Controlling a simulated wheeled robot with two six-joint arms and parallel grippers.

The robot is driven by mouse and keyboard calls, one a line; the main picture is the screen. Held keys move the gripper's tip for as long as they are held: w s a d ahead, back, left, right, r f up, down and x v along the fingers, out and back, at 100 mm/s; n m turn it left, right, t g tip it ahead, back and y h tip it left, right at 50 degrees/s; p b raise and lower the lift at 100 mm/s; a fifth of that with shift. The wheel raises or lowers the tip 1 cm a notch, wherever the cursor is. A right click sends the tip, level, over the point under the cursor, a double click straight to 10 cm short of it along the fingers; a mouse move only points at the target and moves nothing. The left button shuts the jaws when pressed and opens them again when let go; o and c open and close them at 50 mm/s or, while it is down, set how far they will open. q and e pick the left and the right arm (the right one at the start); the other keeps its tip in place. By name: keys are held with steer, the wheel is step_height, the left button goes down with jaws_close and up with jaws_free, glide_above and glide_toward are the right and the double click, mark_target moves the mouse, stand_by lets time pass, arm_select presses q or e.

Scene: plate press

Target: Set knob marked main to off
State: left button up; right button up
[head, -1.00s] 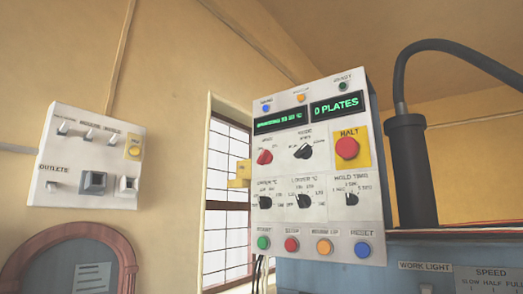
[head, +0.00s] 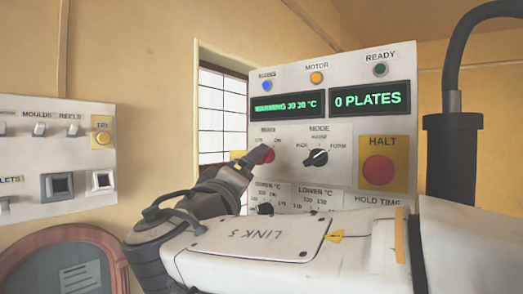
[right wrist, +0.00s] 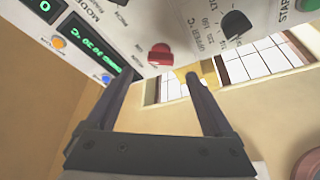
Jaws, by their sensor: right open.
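The red main knob (head: 268,154) is on the upper left of the white press panel, between off and on marks. It shows in the right wrist view (right wrist: 160,55), where the picture is turned. Its exact pointing is hard to read. My right gripper (head: 253,158) reaches up from the lower left to the knob and partly covers it. In the right wrist view my right gripper (right wrist: 158,76) is open, with the red knob just beyond and between its two fingertips. I cannot tell whether they touch it. My left gripper is out of view.
The black mode knob (head: 317,157) is close to the right of the main knob. The red halt button (head: 378,169) is further right. The display (head: 287,104) reads warming. A second switch box (head: 70,150) hangs at left. My right arm hides the lower panel.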

steer(key=p+x, duration=0.4)
steer(key=x, duration=0.3)
steer(key=shift+w, duration=0.25)
jaws_close()
steer(key=c, duration=1.4)
jaws_free()
